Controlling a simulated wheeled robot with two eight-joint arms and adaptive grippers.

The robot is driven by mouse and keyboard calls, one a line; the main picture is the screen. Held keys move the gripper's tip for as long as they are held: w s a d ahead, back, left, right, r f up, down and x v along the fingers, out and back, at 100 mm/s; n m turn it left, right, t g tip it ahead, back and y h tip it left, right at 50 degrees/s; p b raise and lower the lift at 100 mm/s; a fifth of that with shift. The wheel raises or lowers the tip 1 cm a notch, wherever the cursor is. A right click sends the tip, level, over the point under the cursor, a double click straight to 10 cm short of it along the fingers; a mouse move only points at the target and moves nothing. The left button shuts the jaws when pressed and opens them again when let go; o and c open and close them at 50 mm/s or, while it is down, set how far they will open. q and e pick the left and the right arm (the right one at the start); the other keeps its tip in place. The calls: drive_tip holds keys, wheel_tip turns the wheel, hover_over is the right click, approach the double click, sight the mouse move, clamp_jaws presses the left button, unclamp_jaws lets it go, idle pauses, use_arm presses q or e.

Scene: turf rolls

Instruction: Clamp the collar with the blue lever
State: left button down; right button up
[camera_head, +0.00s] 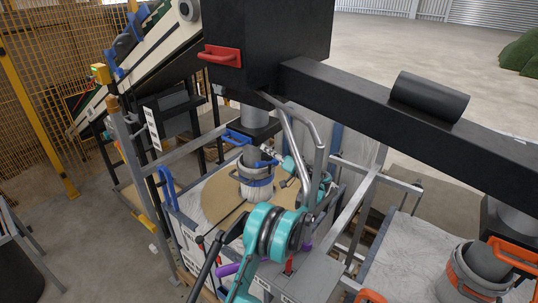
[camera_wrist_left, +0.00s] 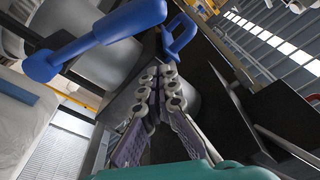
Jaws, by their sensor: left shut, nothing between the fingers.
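The collar (camera_head: 249,160) is a grey ring around the spout, with a white bag neck hanging at it, near the centre of the head view. Its blue lever (camera_head: 266,163) sticks out at the collar's right side. In the left wrist view the blue lever (camera_wrist_left: 100,38) is large and close at upper left, with a round knob end. My left gripper (camera_head: 267,151) is beside the collar, just above and right of the lever. Its fingers (camera_wrist_left: 160,78) are together and empty, apart from the lever in the wrist view. My right gripper is not in view.
A blue loop handle (camera_head: 237,137) sits on the black plate above the collar; it shows beyond my fingertips in the wrist view (camera_wrist_left: 180,38). A bent grey tube (camera_head: 296,140) rises close to my wrist. A second spout with an orange handle (camera_head: 515,255) stands at right.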

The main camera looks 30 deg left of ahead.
use_arm(q)
drive_tip(key=p+v, duration=0.1)
drive_tip(key=v, duration=0.9)
drive_tip(key=shift+w, duration=0.25)
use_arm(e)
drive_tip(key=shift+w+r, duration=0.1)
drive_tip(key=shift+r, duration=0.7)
use_arm(q)
drive_tip(key=d+n+b, duration=0.1)
drive_tip(key=d+r+n+g+h+b, duration=0.1)
drive_tip(key=n+g+b, duration=0.1)
drive_tip(key=shift+w+d+r+h+b, duration=0.25)
drive_tip(key=shift+d+r+h+b, duration=0.15)
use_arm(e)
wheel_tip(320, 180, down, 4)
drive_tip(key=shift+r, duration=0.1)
